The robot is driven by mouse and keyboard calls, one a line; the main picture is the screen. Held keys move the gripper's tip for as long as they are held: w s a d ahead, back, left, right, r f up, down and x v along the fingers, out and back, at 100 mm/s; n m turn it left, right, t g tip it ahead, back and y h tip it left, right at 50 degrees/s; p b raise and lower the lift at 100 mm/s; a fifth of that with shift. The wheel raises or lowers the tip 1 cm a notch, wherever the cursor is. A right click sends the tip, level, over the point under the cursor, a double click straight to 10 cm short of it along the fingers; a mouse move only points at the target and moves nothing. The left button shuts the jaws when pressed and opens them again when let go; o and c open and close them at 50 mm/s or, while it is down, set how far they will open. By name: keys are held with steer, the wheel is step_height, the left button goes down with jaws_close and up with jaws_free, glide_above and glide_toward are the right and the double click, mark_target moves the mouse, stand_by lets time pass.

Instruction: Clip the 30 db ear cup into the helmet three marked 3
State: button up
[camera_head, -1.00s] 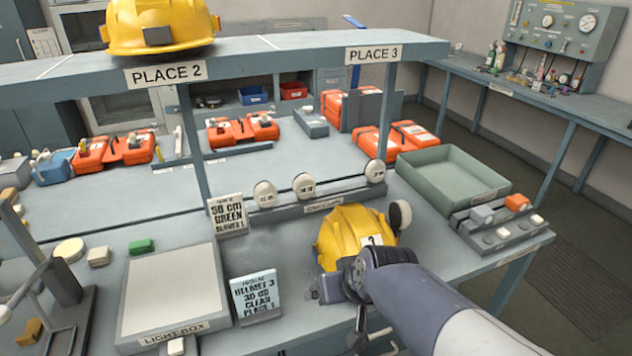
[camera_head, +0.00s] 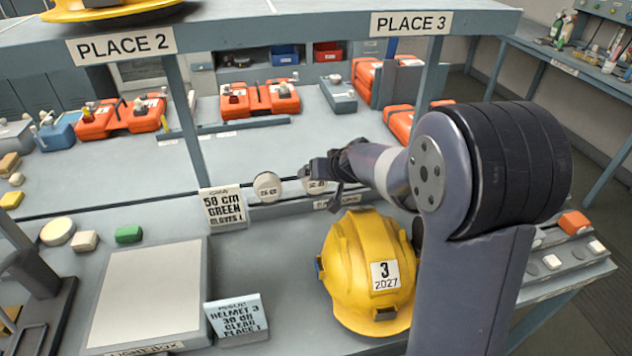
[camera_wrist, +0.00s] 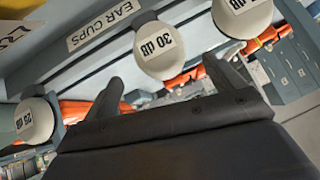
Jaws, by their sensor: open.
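The 30 dB ear cup (camera_wrist: 162,45) is a pale round cup with a black label, on the rack in the wrist view. My gripper (camera_wrist: 166,74) is open, its two fingers apart, with this cup beyond and between their tips; contact cannot be told. In the head view, my gripper (camera_head: 322,170) is at the middle of the ear cup rack, partly covering a cup (camera_head: 316,187). The yellow helmet marked 3 (camera_head: 362,262) stands on the bench in front of the rack. Its right side is hidden behind my arm.
A 25 dB cup (camera_wrist: 35,120) and another cup (camera_wrist: 243,15) flank the 30 dB cup. A light box (camera_head: 150,290) and a HELMET 3 card (camera_head: 237,316) are left of the helmet. The PLACE 3 shelf (camera_head: 330,22) runs above the rack.

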glide_above(315, 198)
steer(key=shift+w+f+p, duration=0.15)
steer(key=shift+f+p, duration=0.2)
steer(key=shift+f, duration=2.15)
steer(key=c, duration=1)
steer(key=shift+c, duration=0.5)
steer(key=shift+r, duration=0.15)
